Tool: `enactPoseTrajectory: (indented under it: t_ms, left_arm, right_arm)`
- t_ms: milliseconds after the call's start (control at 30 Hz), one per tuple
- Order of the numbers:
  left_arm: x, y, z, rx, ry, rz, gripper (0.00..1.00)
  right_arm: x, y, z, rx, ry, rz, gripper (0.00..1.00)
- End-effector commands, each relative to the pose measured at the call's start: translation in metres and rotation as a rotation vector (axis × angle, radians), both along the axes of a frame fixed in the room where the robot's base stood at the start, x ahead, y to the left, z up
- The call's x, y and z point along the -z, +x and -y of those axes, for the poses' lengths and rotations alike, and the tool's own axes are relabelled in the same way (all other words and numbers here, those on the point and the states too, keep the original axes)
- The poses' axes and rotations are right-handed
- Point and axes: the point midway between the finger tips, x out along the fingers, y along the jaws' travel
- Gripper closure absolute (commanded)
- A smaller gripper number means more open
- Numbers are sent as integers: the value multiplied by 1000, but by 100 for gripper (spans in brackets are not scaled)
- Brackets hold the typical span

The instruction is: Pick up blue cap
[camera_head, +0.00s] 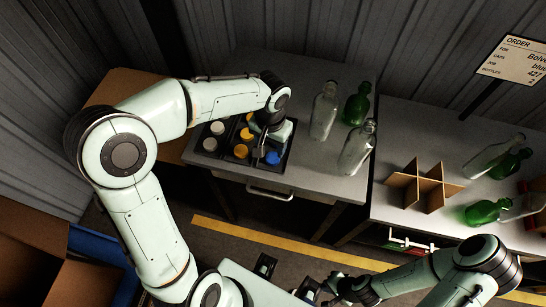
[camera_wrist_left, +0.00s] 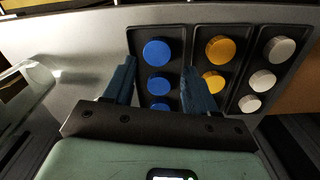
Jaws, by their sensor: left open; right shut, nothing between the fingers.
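Several blue caps stand in one compartment of a black tray. In the left wrist view the far blue cap (camera_wrist_left: 157,52) lies just beyond my open left gripper (camera_wrist_left: 159,68), and a nearer blue cap (camera_wrist_left: 158,83) shows between its fingers. A third is partly hidden by the gripper body. In the head view a blue cap (camera_head: 273,157) shows at the tray's right end, beside my left gripper (camera_head: 262,152), which hangs over the tray. I cannot tell whether the fingers touch a cap. My right gripper (camera_head: 334,290) is shut and empty, low over the floor.
The tray (camera_head: 228,171) also holds yellow caps (camera_head: 241,151) and white caps (camera_head: 210,144). Clear bottles (camera_head: 357,148) and a green bottle (camera_head: 357,104) stand right of it. A cardboard divider (camera_head: 420,187) and more bottles are on the right table. An order sign (camera_head: 513,58) stands behind.

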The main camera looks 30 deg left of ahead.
Motion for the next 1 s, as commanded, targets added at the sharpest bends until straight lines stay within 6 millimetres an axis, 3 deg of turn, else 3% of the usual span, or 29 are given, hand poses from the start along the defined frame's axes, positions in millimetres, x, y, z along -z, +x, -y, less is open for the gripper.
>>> enactPoseTrajectory:
  t_ms: [233,500,800,867,933,1000]
  left_arm:
    - [20,0,1,-1,-1,-2,43]
    - [58,1,3,-1,-1,-2,43]
    - [62,1,3,-1,-1,1,43]
    - [62,1,3,-1,-1,1,59]
    - [62,1,3,-1,-1,1,82]
    - [62,1,3,-1,-1,1,85]
  right_arm:
    - [1,0,0,0,0,0,100]
    - [3,-1,0,0,0,-1,100]
    - [3,-1,0,0,0,-1,100]
    - [3,-1,0,0,0,-1,100]
    - [3,-1,0,0,0,-1,100]
    - [3,-1,0,0,0,-1,100]
